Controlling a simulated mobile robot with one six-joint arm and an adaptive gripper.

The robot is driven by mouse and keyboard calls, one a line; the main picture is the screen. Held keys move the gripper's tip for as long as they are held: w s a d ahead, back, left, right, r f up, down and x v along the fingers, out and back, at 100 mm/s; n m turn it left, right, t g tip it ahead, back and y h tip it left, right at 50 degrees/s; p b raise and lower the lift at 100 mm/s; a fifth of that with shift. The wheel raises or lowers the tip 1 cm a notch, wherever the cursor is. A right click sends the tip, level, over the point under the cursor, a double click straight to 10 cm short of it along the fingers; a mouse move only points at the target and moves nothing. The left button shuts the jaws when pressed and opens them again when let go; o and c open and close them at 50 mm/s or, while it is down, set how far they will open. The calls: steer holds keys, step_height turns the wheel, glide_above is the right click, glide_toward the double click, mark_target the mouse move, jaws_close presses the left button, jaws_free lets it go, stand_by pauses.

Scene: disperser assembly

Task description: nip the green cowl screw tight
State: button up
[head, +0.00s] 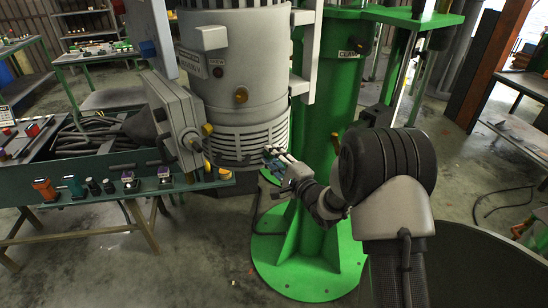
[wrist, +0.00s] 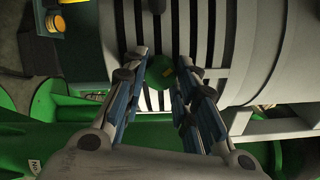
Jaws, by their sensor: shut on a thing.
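The green cowl screw (wrist: 158,72) is a round green head on the slotted lower cowl of the grey motor housing, between my fingertips in the wrist view. My gripper (wrist: 160,60) has its two blue-grey fingers on either side of the screw and is shut on it. In the head view my gripper (head: 269,153) reaches from the right to the cowl (head: 235,142). The screw cannot be made out there. An amber knob (head: 241,95) sits higher on the housing.
A green column on a round base (head: 300,265) stands just behind my gripper. A dark round rim (head: 470,240) fills the lower right.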

steer(key=o, duration=0.7)
steer(key=shift+r, duration=0.35)
steer(key=o, duration=0.3)
steer(key=shift+f, duration=0.2)
steer(key=shift+o, duration=0.2)
steer(key=v, duration=1.2)
